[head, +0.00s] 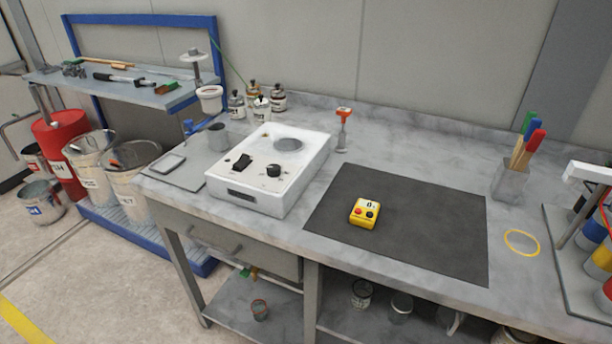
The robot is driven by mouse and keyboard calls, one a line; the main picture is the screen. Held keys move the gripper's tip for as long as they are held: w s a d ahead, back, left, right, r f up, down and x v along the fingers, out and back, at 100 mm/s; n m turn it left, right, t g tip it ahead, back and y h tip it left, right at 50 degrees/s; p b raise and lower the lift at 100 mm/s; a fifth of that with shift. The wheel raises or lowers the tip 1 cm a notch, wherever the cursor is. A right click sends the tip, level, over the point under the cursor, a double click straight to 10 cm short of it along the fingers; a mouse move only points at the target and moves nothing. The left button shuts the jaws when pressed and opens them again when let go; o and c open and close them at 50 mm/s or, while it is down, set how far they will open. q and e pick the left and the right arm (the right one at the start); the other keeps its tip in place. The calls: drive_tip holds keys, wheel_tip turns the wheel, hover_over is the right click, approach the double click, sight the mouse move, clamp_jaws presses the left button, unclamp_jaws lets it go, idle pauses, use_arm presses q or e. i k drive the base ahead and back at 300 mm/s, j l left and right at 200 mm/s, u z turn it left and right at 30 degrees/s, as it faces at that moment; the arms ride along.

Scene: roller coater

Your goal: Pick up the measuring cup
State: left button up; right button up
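A small grey cup (217,137) stands upright on the worktop at the left, behind the grey pad and left of the white device. It looks most like the measuring cup, but no markings can be read. A white cup (209,98) shows farther back, below a small metal stand, so I cannot be sure which is meant. Neither of my grippers is in view.
A white device with black knobs (249,195) stands right of the grey cup. Several small bottles (277,101) stand behind it. A yellow control box (365,213) lies on a dark mat (430,245). The mat's right half is clear.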

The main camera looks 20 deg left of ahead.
sight(258, 307)
drive_tip(key=u, duration=1.05)
